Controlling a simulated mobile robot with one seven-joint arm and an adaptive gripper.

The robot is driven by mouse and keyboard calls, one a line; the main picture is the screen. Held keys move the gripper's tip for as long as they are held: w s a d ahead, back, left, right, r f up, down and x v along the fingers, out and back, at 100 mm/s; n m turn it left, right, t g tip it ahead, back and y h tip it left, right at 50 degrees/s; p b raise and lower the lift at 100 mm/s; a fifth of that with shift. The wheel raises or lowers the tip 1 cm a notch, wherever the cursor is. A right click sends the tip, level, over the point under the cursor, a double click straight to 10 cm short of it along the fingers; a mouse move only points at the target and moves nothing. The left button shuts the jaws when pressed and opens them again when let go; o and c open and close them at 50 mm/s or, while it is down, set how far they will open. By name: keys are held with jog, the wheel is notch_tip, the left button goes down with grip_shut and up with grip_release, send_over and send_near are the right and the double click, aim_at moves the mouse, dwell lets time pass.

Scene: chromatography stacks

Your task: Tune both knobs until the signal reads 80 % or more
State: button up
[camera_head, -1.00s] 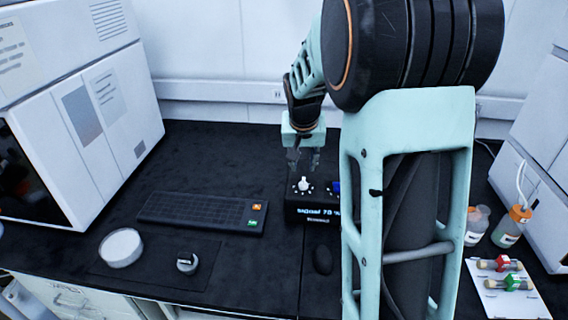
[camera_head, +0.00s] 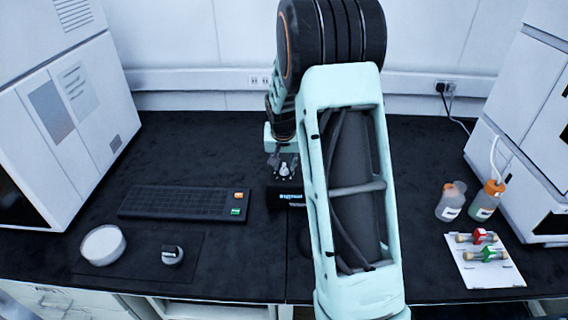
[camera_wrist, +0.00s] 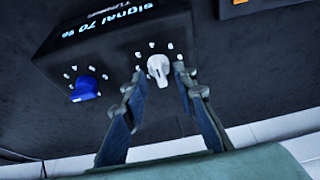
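The black tuning box (camera_wrist: 95,60) shows in the wrist view, with its display reading "signal 70 %" (camera_wrist: 110,18). A white knob (camera_wrist: 158,66) and a blue knob (camera_wrist: 85,88) sit on its face, each ringed by white dots. My gripper (camera_wrist: 160,82) is open, with one finger on either side of the white knob; I cannot tell whether they touch it. In the head view the box (camera_head: 288,198) is partly hidden by my arm, and the white knob (camera_head: 283,170) shows below my gripper (camera_head: 283,160). The blue knob is hidden there.
A white round dish (camera_head: 103,245) and a small metal item (camera_head: 172,255) sit in front on a dark mat. Bottles (camera_head: 486,200) and a white card with vials (camera_head: 486,268) stand at right.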

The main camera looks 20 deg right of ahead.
jog(key=shift+f, duration=0.1)
jog(key=shift+c, duration=0.4)
grip_shut()
jog(key=shift+d+n, duration=0.1)
jog(key=shift+n, duration=0.2)
jog(key=n, duration=0.1)
jog(key=n+y, duration=0.1)
jog(key=n, duration=0.1)
jog(key=shift+d+t+y, duration=0.2)
jog(key=shift+t+y, duration=0.1)
jog(key=shift+d+n+y+p, duration=0.1)
jog(key=shift+n+y+p, duration=0.75)
jog(key=shift+n, duration=1.75)
jog(key=shift+o, duration=0.4)
grip_release()
